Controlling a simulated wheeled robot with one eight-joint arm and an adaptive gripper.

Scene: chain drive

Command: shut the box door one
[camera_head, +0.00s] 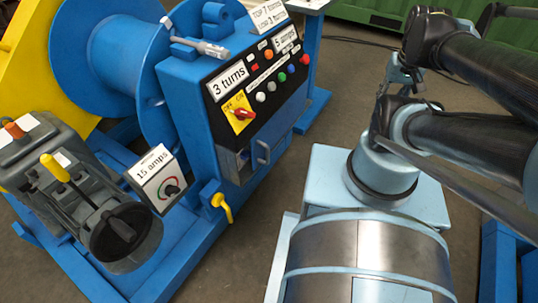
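A blue control box (180,80) stands left of centre. Low on its front is a small blue door panel with a grey handle (262,152). A dark recess (242,161) shows just left of the handle, so the door looks at least partly open; how far, I cannot tell. My dark and light blue arm is at the right, apart from the box. The wrist end of my arm (424,35) is at the upper right; my gripper's fingers cannot be made out there, and nothing is seen touching the door.
A yellow lever (222,207) sticks out below the door. A "15 amps" dial box (158,180) and a dark grey machine with a yellow handle (56,168) stand at left. A blue spool (115,55) is behind. Grey floor (335,95) lies clear between box and arm.

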